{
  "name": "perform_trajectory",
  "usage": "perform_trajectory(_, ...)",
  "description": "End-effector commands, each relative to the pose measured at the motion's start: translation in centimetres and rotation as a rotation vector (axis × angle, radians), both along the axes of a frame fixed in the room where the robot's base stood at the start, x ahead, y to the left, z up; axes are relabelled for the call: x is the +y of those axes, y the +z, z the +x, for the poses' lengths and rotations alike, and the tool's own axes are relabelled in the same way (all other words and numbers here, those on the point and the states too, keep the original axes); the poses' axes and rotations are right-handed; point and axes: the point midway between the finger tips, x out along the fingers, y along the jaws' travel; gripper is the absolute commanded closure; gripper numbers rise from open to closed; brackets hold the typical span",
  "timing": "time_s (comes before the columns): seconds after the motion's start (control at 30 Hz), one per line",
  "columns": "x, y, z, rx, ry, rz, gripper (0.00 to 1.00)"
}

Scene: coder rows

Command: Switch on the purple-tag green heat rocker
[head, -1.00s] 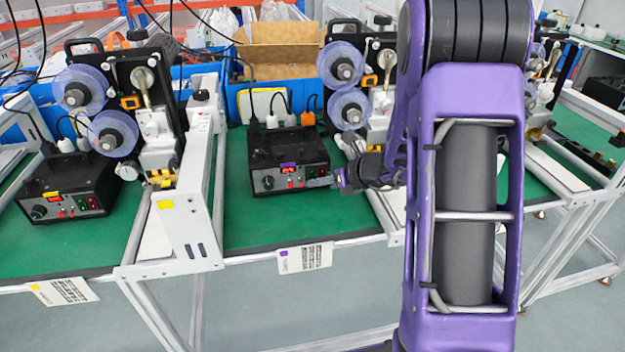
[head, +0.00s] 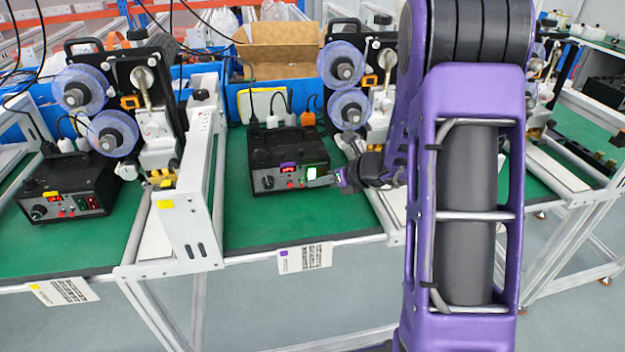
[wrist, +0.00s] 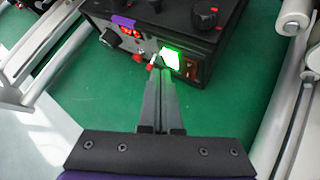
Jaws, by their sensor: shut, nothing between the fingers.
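The black control box with the purple tag (head: 288,164) stands on the green mat in the middle of the head view. Its green heat rocker (head: 312,172) glows bright green; in the wrist view the lit rocker (wrist: 170,60) shows just beyond my fingertips. The purple tag (wrist: 123,20) sits above a red display on the box front. My gripper (head: 322,181) is shut and empty, its tips at or very close to the rocker's lower left; I cannot tell whether they touch. In the wrist view my gripper (wrist: 157,66) points up at the panel.
A red rocker (wrist: 190,69) sits right of the lit one, and a knob (wrist: 110,38) is at the panel's left. A second box with a yellow tag (head: 68,186) stands at the left. A white frame (head: 190,190) separates the two stations. Green mat lies free before the box.

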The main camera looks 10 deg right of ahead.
Motion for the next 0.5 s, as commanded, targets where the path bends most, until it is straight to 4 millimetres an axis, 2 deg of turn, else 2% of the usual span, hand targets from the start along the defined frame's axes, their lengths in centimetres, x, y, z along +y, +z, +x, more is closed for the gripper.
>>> perform_trajectory(0.2,-0.01,0.13,-0.98,0.0,0.0,0.0,1.0)
perform_trajectory(0.5,0.0,0.15,-1.08,0.0,0.0,0.0,1.0)
